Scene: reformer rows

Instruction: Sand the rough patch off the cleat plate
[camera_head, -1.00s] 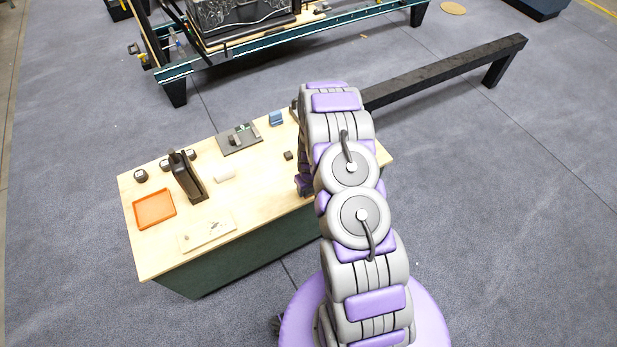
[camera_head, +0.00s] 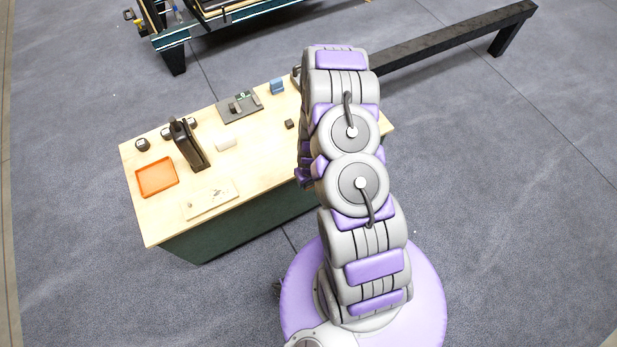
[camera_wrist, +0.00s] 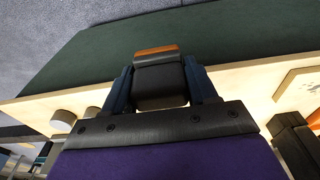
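My gripper shows in the wrist view (camera_wrist: 161,88), with its two dark blue fingers on either side of a dark block with an orange-brown end (camera_wrist: 158,80). It looks shut on this block, which hangs over the workbench edge in that view. In the head view my gripper is hidden behind my arm. A dark grey plate with raised parts (camera_head: 229,113) lies toward the back of the bench and may be the cleat plate. A pale board with small grey marks (camera_head: 222,195) lies near the front edge; it also shows in the wrist view (camera_wrist: 300,85). I cannot make out a rough patch.
A long black beam (camera_head: 440,45) stands behind. The floor at right is clear.

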